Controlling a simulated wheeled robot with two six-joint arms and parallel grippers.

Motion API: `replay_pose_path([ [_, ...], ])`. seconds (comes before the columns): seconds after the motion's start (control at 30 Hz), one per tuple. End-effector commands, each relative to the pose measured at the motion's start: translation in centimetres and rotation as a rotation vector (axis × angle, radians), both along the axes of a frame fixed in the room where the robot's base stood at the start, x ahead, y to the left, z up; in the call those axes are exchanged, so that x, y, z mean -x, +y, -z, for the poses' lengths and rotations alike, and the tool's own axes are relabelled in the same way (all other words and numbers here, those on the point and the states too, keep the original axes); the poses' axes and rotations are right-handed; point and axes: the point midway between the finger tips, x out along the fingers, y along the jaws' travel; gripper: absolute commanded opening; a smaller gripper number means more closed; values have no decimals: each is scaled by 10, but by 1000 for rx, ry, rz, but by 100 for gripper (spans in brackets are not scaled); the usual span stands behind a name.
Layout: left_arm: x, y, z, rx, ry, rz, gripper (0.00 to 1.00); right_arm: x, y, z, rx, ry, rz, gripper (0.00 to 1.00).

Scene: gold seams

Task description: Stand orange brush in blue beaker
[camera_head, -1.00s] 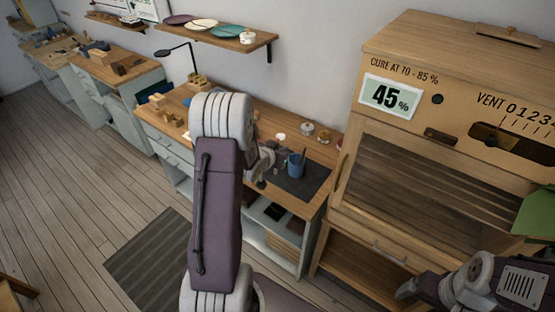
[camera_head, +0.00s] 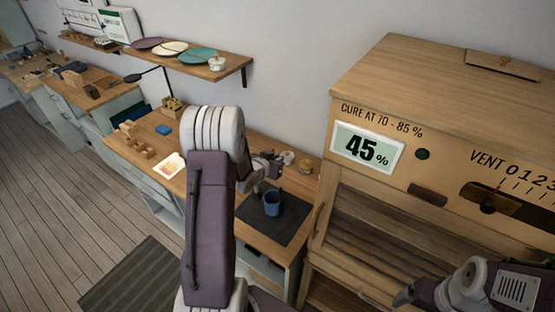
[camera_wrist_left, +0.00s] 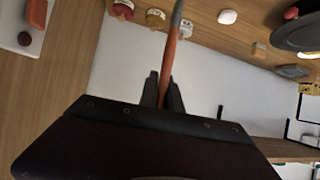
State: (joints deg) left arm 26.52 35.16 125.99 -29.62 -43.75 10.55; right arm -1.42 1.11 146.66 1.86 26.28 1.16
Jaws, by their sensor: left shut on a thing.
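The blue beaker (camera_head: 272,207) stands upright on a dark mat (camera_head: 256,228) at the right end of the workbench. My left gripper (camera_head: 277,161) is above and behind the beaker in the head view, clear of it. In the left wrist view the left gripper (camera_wrist_left: 163,92) is shut on the orange brush (camera_wrist_left: 169,58); its orange shaft rises from between the fingers to a grey end at the top edge. I cannot make out the brush in the head view, and the beaker does not show in the wrist view. My right gripper (camera_head: 404,297) is low at the right, its jaws unclear.
A wooden cabinet (camera_head: 450,90) with a 45% display stands right of the bench. Small jars (camera_head: 305,166) sit at the bench's back edge. A wall shelf (camera_head: 185,66) with plates hangs above. Wooden blocks and a paper card (camera_head: 169,166) lie left of my arm.

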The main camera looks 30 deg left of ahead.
Motion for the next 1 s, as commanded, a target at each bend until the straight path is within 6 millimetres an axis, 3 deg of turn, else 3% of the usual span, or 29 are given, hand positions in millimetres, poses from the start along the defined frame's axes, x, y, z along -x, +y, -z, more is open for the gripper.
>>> replay_pose_path([
  [0.27,0,0,14,0,1,0,0,0,0,12,0,0,0,86],
  [1.0,1,0,87,0,0,0,0,1,0,75,0,0,0,86],
])
